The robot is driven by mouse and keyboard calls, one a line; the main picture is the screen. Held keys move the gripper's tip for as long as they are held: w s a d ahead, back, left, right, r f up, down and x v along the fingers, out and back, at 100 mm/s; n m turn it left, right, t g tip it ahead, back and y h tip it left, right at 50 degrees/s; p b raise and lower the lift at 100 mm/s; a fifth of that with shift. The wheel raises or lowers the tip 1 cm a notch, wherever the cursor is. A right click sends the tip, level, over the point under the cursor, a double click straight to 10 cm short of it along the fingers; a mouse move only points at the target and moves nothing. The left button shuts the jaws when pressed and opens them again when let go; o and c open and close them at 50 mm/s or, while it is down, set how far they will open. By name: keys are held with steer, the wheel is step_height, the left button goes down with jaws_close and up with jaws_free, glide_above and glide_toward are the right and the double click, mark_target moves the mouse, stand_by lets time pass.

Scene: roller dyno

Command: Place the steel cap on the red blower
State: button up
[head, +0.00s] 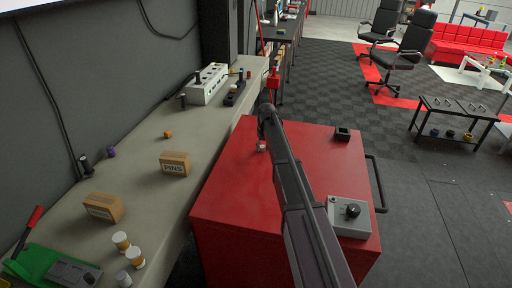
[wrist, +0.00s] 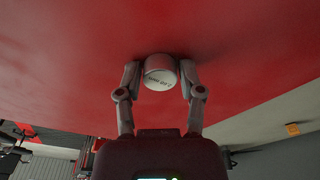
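A small pale metal cap (wrist: 160,74) with dark lettering on its side is between the two fingers of my gripper (wrist: 160,68) in the wrist view. It is at the red top surface. The fingers are close on both sides of the cap; whether they press on it I cannot tell. In the head view my gripper (head: 262,144) is low over the far left part of the red cabinet top (head: 235,185), and the cap is tiny there. A red object (head: 273,82) stands beyond my arm; I cannot tell whether it is the red blower.
A grey control box with a black knob (head: 349,216) and a small black block (head: 342,134) sit on the cabinet. The bench (head: 140,180) at left holds PINS boxes (head: 175,164), a white switch box (head: 206,86) and small cylinders.

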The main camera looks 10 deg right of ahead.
steer(key=shift+o, duration=0.5)
steer(key=shift+r, duration=0.2)
steer(key=shift+r+p, duration=0.65)
steer(key=shift+p, duration=0.2)
step_height(320, 180, up, 12)
steer(key=s+p, duration=0.1)
steer(key=p, duration=1)
steer(key=shift+s+d+f, duration=0.15)
steer(key=shift+s+f, duration=0.1)
